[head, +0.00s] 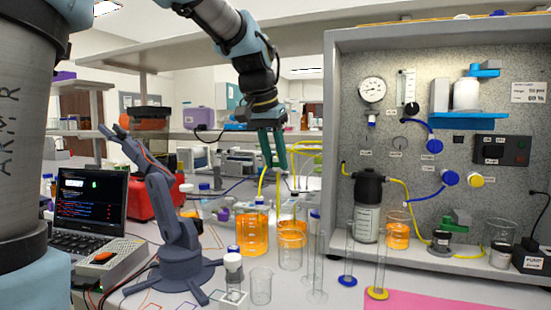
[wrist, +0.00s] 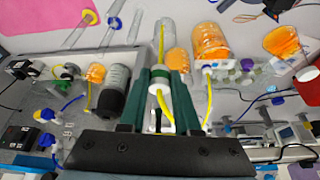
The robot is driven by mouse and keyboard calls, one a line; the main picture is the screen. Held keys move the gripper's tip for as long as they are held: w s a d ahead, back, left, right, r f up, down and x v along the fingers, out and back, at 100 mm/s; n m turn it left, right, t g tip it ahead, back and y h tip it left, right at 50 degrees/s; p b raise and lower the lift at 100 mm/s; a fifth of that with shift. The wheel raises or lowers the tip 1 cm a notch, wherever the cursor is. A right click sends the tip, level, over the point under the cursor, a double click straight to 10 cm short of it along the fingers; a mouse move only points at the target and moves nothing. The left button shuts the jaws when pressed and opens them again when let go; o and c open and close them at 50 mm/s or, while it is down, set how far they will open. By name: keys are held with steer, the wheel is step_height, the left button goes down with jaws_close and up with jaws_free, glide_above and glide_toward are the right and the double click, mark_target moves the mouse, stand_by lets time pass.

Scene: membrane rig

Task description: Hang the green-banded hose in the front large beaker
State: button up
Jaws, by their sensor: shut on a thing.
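My gripper (head: 282,166) is shut on the green-banded hose, above the beakers. In the wrist view the hose's white collar with the green band (wrist: 155,73) shows at the fingers (wrist: 166,95), and its yellow tube (wrist: 162,38) runs over the clear front large beaker (wrist: 166,22). That beaker also shows in the head view (head: 291,256), upright, with orange liquid behind it. I cannot tell whether the tube's end is inside it. Another large beaker of orange liquid (head: 252,236) stands to its left, with another yellow hose (wrist: 209,92) at it.
Tall cylinders (head: 316,270) stand close right of the beakers; a small beaker (head: 261,287) stands in front. A small blue-grey robot arm (head: 175,215) stands left. The rig panel (head: 440,120) with a black-capped bottle (head: 367,210) is at right.

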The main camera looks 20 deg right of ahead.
jaws_close()
steer(key=shift+r+p, duration=0.7)
steer(key=shift+r, duration=0.1)
steer(key=shift+f, duration=0.1)
